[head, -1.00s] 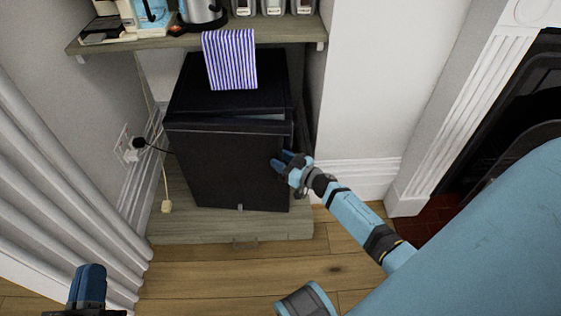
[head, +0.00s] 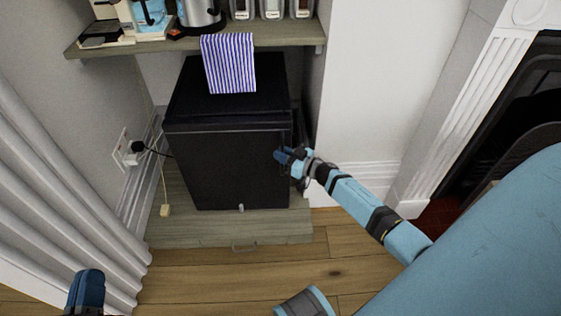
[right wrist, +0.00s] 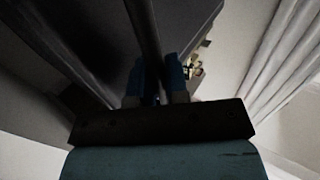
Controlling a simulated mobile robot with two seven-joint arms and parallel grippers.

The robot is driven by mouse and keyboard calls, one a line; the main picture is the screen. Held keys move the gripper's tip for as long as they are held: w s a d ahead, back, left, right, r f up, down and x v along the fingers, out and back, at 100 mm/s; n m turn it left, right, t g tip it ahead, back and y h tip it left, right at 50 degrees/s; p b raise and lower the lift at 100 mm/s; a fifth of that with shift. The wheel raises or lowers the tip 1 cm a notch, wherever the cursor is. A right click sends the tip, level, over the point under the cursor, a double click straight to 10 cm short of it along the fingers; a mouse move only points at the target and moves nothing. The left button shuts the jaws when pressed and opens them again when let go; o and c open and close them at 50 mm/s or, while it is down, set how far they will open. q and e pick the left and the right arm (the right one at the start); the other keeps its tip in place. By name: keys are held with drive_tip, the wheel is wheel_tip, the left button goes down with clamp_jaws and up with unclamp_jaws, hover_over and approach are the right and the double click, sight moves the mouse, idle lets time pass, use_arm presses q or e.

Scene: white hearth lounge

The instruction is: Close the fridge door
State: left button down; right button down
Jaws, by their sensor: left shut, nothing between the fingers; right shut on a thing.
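The black fridge (head: 225,165) stands on a low wooden plinth under a shelf. Its door faces me and now sits against the body, with no clear gap along its top edge. My right gripper (head: 281,155) is at the right edge of the door. In the right wrist view its blue fingers (right wrist: 157,80) are shut on a dark bar, which looks like the fridge door's handle or edge; I cannot tell which.
A plug and cord (head: 137,147) are at the left wall. A white radiator or curtain (head: 60,190) stands left. A fireplace (head: 510,110) is at right. The wood floor (head: 250,275) in front is clear.

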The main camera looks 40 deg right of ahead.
drive_tip(key=shift+w+d, duration=0.35)
drive_tip(key=shift+w+d+r, duration=0.15)
drive_tip(key=shift+d+r, duration=0.05)
drive_tip(key=c, duration=1.1)
unclamp_jaws()
drive_tip(key=shift+w+f, duration=0.1)
drive_tip(key=shift+c, duration=0.2)
